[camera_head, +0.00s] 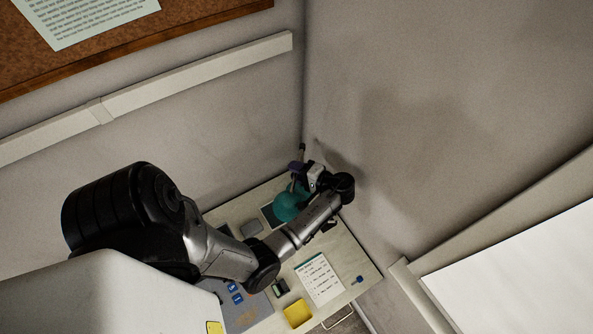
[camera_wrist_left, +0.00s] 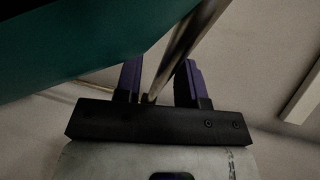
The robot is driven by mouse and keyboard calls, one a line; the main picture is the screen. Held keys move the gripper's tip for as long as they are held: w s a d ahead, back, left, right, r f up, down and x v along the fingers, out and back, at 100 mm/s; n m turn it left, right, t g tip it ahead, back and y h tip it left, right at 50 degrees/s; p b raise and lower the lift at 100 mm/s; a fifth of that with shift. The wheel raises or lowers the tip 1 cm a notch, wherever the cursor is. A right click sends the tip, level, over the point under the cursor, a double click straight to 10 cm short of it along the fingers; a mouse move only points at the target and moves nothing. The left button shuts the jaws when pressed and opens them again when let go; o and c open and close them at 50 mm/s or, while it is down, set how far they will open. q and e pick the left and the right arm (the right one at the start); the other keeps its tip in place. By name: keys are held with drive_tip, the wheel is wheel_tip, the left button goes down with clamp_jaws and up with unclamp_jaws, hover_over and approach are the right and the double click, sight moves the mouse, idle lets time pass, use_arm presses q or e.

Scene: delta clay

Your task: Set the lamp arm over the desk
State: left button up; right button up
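The desk lamp has a teal shade (camera_head: 288,205), which shows past my left arm near the back corner of the desk (camera_head: 352,254). The shade also fills the upper left of the left wrist view (camera_wrist_left: 70,40). A thin metal lamp arm (camera_wrist_left: 185,45) runs up between the purple fingers of my left gripper (camera_wrist_left: 163,80). It also shows in the head view (camera_head: 296,168), beside the lamp shade. The fingers stand apart with the rod between them, and a gap shows on the rod's right side. The lamp base cannot be made out. My right gripper is out of view.
On the desk lie a printed sheet (camera_head: 318,279), a yellow note pad (camera_head: 298,313), a blue-grey mat (camera_head: 243,314) and small items. Walls meet close behind the gripper. A corkboard (camera_head: 100,40) and a wall rail (camera_head: 200,75) are at left.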

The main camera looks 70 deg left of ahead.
use_arm(q)
drive_tip(key=b+v, duration=0.1)
drive_tip(key=v, duration=0.6)
drive_tip(key=shift+w+d+b, duration=0.15)
drive_tip(key=shift+d+b, duration=0.05)
drive_tip(key=shift+b, duration=0.2)
drive_tip(key=shift+r, duration=0.1)
